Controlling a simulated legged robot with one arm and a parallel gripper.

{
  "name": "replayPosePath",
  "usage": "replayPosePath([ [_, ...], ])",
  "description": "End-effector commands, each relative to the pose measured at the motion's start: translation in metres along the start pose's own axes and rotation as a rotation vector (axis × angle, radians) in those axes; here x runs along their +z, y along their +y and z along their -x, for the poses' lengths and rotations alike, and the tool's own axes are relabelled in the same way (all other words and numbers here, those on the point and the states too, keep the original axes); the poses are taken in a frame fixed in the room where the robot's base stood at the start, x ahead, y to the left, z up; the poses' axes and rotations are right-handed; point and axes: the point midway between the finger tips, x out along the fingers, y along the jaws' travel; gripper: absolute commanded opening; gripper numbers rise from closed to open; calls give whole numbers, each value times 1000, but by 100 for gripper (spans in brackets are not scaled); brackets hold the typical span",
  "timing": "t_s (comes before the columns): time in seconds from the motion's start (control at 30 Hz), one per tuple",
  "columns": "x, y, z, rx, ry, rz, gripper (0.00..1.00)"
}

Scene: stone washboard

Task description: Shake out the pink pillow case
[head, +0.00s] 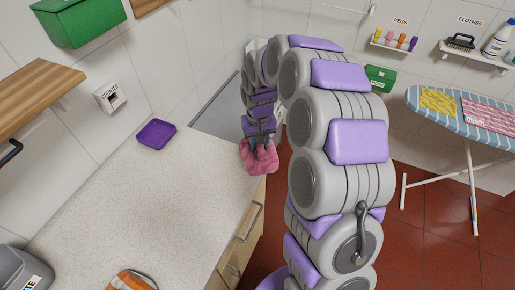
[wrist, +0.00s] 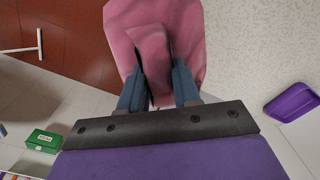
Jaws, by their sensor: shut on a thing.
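The pink pillow case (head: 259,160) hangs bunched from my gripper (head: 258,143), at the right edge of the speckled counter. In the wrist view the pink cloth (wrist: 125,45) shows beyond the fingers, with a fold of it between them. My gripper (wrist: 160,88) is shut on this fold, its two blue-grey fingers on either side. The cloth lies over the line of the counter edge in the wrist view. I cannot tell whether its lower part touches the counter.
The counter (head: 165,205) is mostly clear, with a purple tray (head: 156,134) at its back. Wooden drawers (head: 240,240) are below. An ironing board (head: 462,115) with yellow and pink striped cloths stands at the right. Red tiles (head: 430,230) are open.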

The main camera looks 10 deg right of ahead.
Motion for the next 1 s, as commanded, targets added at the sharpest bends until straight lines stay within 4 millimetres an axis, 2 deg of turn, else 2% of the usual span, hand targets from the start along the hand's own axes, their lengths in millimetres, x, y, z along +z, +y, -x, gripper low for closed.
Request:
replayPosePath([
  [0.1,-2,0,40,-1,12,0,0],
  [0.3,-2,0,102,-1,12,-1,0],
  [0.5,-2,0,148,-1,7,0,0],
  [0.53,-1,0,151,-1,6,0,0],
  [0.6,0,0,148,0,1,0,0],
  [0.67,1,0,133,0,-5,1,0],
  [0.87,1,0,81,-1,-7,0,0],
  [1.0,1,0,36,1,-7,1,0],
])
